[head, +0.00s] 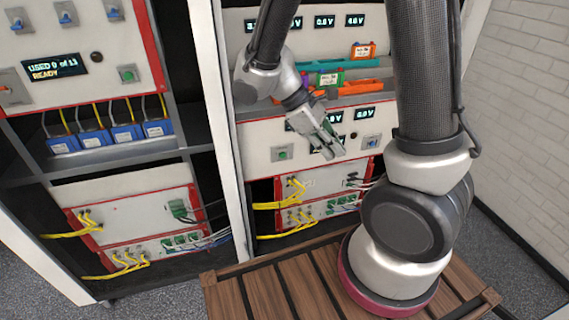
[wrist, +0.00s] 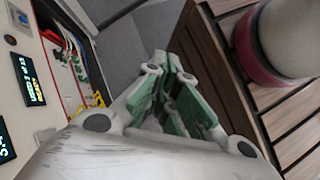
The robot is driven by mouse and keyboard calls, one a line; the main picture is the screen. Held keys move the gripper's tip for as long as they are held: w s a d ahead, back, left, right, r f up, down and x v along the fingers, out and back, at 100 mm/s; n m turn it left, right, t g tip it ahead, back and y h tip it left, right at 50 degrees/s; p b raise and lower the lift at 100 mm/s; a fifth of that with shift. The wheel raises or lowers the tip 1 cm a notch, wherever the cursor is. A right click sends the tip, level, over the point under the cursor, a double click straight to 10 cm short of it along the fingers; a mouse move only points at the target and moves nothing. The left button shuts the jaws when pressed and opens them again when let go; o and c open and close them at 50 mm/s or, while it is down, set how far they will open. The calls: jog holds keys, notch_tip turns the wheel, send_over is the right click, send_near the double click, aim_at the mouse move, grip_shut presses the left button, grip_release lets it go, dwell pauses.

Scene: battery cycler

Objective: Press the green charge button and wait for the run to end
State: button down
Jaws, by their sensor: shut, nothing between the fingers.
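A square green button (head: 281,153) is on the white lower panel (head: 258,135) of the right cabinet, left of my gripper. Another green button (head: 127,75) is on the left cabinet's panel, beside a display (head: 54,67) reading "USED 9 of 13 READY". I cannot tell from labels which one is the charge button. My gripper (head: 336,152) is shut and empty in front of the right panel, pointing down and right, apart from both buttons. It hides part of that panel's displays. In the wrist view its green-padded fingers (wrist: 172,65) show; no green button is clearly visible there.
Orange, green and teal holders (head: 330,79) sit on the right cabinet's shelf. Blue battery packs (head: 127,132) stand on the left shelf. Yellow cables (head: 285,195) stick out below the panels. A toggle switch (head: 371,142) is right of my gripper. A white post (head: 216,110) separates the cabinets.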

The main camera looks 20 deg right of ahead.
jog(key=w+a+f+n+t+h, duration=0.2)
jog(key=f+n, duration=0.5)
jog(key=n, duration=0.4)
jog(key=w+a+f+n+t+h, duration=0.2)
jog(key=w+a+f+n+t, duration=0.3)
jog(key=n, duration=0.7)
jog(key=w+a+f+n+t+h, duration=0.3)
jog(key=w+f+n+t, duration=0.4)
jog(key=f+n+t, duration=0.2)
jog(key=shift+a+f+n, duration=0.25)
jog(key=shift+f+n, duration=0.35)
jog(key=shift+n, duration=0.6)
